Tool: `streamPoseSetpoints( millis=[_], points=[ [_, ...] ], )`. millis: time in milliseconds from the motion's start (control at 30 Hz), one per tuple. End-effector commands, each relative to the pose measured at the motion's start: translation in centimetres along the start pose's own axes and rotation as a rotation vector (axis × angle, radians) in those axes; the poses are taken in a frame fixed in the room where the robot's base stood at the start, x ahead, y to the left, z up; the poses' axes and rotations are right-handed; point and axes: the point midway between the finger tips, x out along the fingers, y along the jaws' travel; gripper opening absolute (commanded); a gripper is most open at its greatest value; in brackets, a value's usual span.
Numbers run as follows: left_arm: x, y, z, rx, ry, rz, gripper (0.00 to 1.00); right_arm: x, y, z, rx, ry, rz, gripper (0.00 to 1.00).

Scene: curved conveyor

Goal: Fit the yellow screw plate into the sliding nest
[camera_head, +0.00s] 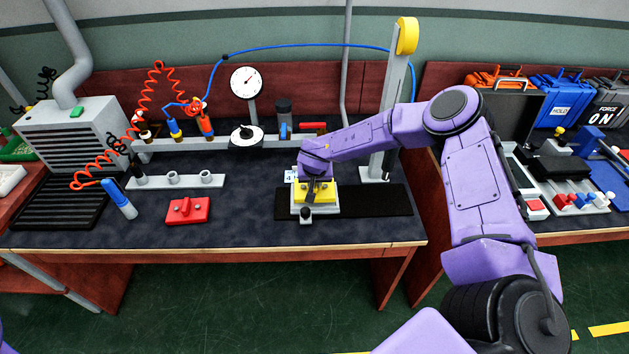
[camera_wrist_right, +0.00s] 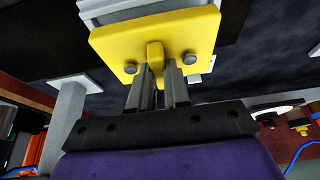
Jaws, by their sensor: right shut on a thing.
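The yellow screw plate (camera_head: 326,195) is at the grey sliding nest (camera_head: 299,208), which sits on the black rail in the head view. My right gripper (camera_head: 316,184) is above the plate. In the right wrist view my right gripper (camera_wrist_right: 158,78) is shut on the raised tab of the yellow plate (camera_wrist_right: 118,44), with a screw head on either side. The grey nest (camera_wrist_right: 130,8) shows beyond the plate's edge. I cannot tell whether the plate is fully seated or just above the nest. My left gripper is not in view.
A grey post (camera_head: 388,120) with a yellow top stands behind. The table front is clear.

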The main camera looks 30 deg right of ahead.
Motion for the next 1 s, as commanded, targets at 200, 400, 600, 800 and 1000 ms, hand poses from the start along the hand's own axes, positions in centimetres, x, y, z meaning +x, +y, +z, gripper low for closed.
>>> streamPoseSetpoints(
  millis=[200, 400, 600, 800, 1000],
  points=[
    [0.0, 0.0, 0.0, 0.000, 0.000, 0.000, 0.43, 0.0, 0.0, 0.0, -0.001, 0.000, 0.000, 0.00],
    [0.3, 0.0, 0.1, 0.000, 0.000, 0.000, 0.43, 0.4, 0.0, 0.2, -0.001, 0.000, 0.000, 0.00],
    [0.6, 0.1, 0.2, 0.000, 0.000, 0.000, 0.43, 0.9, 0.0, 0.4, -0.001, 0.000, 0.000, 0.00],
    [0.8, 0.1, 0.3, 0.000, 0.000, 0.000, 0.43, 1.3, 0.0, 0.6, -0.002, 0.000, 0.000, 0.00],
    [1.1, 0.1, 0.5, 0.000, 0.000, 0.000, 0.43, 1.8, 0.0, 0.8, -0.002, 0.000, 0.000, 0.00]
  ],
)
